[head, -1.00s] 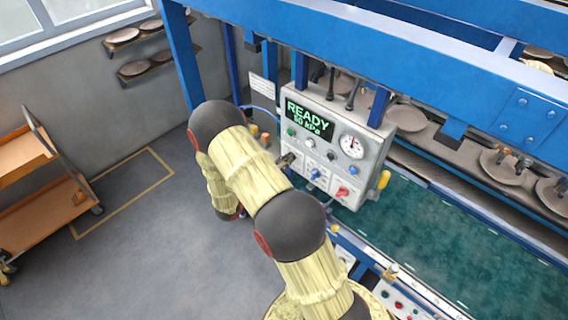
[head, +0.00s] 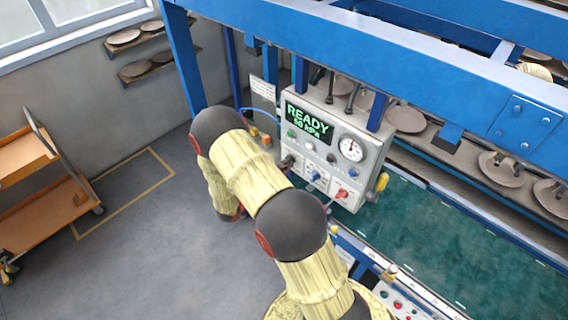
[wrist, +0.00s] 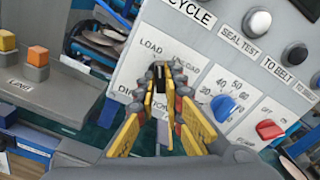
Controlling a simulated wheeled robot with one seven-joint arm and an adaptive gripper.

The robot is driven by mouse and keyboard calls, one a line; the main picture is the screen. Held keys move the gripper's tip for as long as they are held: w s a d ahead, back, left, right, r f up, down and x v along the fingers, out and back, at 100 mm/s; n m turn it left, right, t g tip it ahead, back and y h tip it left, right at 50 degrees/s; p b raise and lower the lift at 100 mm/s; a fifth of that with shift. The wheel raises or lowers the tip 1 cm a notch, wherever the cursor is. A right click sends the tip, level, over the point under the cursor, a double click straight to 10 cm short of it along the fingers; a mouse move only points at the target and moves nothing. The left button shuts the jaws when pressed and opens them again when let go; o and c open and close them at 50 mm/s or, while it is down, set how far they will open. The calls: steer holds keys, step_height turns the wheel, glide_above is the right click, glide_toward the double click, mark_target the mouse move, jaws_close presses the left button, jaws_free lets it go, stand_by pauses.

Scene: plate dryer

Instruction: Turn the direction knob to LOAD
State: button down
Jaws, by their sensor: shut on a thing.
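The control box (head: 335,140) hangs under the blue frame, with a green display reading READY. In the wrist view, the dark direction knob (wrist: 159,73) sits on the white panel between the LOAD label (wrist: 152,47) and the partly covered UNLOAD label (wrist: 187,56). My gripper (wrist: 161,82) has its yellow fingers closed on either side of this knob. The fingers hide much of the knob and part of the DIR label. I cannot tell exactly which label the knob points to. In the head view my arm hides most of the gripper.
On the panel are a blue dial (wrist: 223,106), a red switch (wrist: 268,129) and a grey SEAL TEST button (wrist: 257,20). Orange and yellow buttons (wrist: 37,56) stand on a grey box at left. A shelf cart (head: 40,185) stands on the floor at left.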

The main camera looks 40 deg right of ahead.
steer(key=shift+n+p, duration=0.3)
steer(key=shift+n, duration=1.3)
steer(key=c, duration=1.9)
jaws_free()
steer(key=a, duration=1.2)
steer(key=shift+s, duration=0.4)
steer(key=shift+f, duration=0.1)
